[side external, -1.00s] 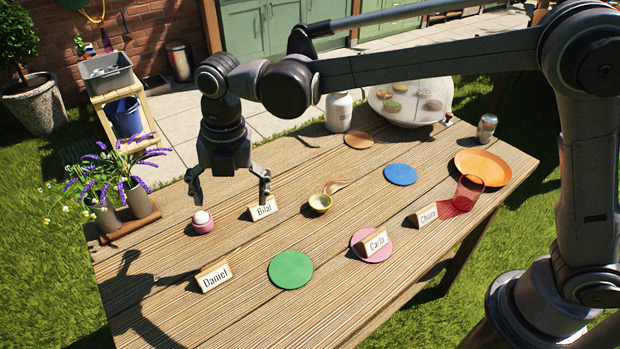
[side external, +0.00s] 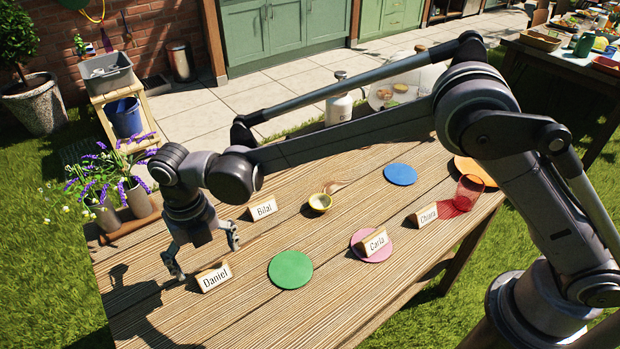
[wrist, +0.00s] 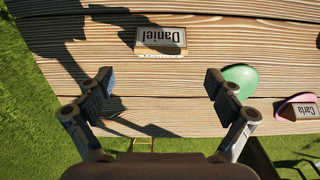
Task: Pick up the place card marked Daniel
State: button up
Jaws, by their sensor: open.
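The place card marked Daniel (side external: 214,277) stands on the wooden table at the front left, beside the green disc. In the wrist view the Daniel card (wrist: 160,40) is upside down, ahead of the fingers and between their lines. My gripper (side external: 205,258) is open and empty, low over the table just behind the Daniel card. In the wrist view both fingertips of my gripper (wrist: 158,85) are wide apart, with bare wood between them. I cannot tell the exact height of the fingers above the card.
A green disc (side external: 290,270) lies right of the card. Potted lavender (side external: 110,190) is at the left edge.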

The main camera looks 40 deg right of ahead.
aim_at(212, 271)
jog(key=f, duration=0.4)
jog(key=shift+w+f, duration=0.3)
jog(key=shift+f, duration=0.1)
jog(key=c, duration=1.1)
